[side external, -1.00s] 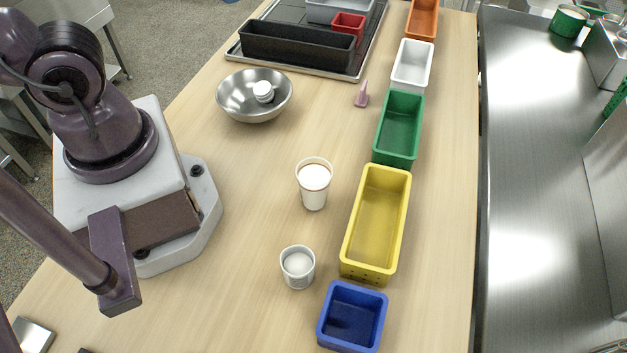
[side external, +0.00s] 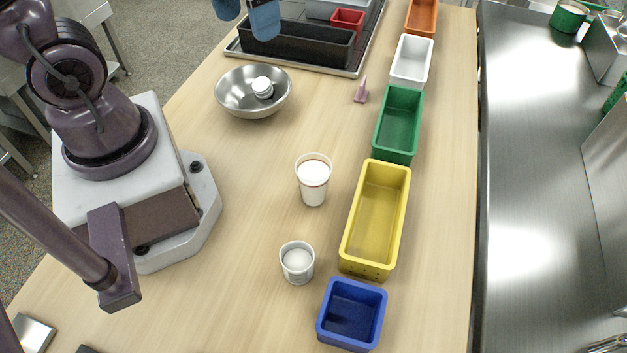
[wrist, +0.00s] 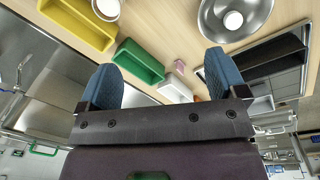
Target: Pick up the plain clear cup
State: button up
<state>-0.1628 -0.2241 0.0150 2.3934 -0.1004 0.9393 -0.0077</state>
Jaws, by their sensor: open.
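Two whitish cups stand upright on the wooden table. The taller cup (side external: 313,185) has a brownish band under its rim and stands left of the yellow bin. The shorter cup (side external: 297,263) looks plain, with a pale inside, and stands nearer the camera. I cannot tell for sure which is the plain clear one. One cup (wrist: 107,8) shows at the top edge of the wrist view, partly cut off. My gripper (side external: 246,28) has blue fingers at the top of the side view, far from both cups. In the wrist view its fingers (wrist: 162,65) are wide apart and empty.
A yellow bin (side external: 376,215), blue bin (side external: 351,313), green bin (side external: 398,123) and white bin (side external: 411,60) line the right side. A metal bowl (side external: 253,105) holds a white item (side external: 262,88). A pink object (side external: 361,90) stands alone.

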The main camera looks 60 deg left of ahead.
notch_tip(320, 180, down, 11)
jog(key=w+n+g+h, duration=0.2)
jog(key=n+g+h, duration=0.3)
jog(key=n, duration=0.1)
jog(key=n+h, duration=0.6)
jog(key=h, duration=0.1)
send_near(317, 184)
jog(key=s+f, duration=0.1)
jog(key=f, duration=0.1)
jog(key=shift+t, duration=0.5)
jog(key=shift+d+r+x, duration=0.1)
jog(key=shift+r+x, duration=0.1)
jog(key=shift+x, duration=0.85)
jog(key=shift+d+r+x, duration=0.1)
jog(key=shift+r+x, duration=0.1)
jog(key=shift+x, duration=0.85)
jog(key=shift+d+r+x, duration=0.1)
jog(key=shift+r+x, duration=0.05)
jog(key=shift+x, duration=0.9)
jog(key=shift+w, duration=0.15)
jog(key=c, duration=1.1)
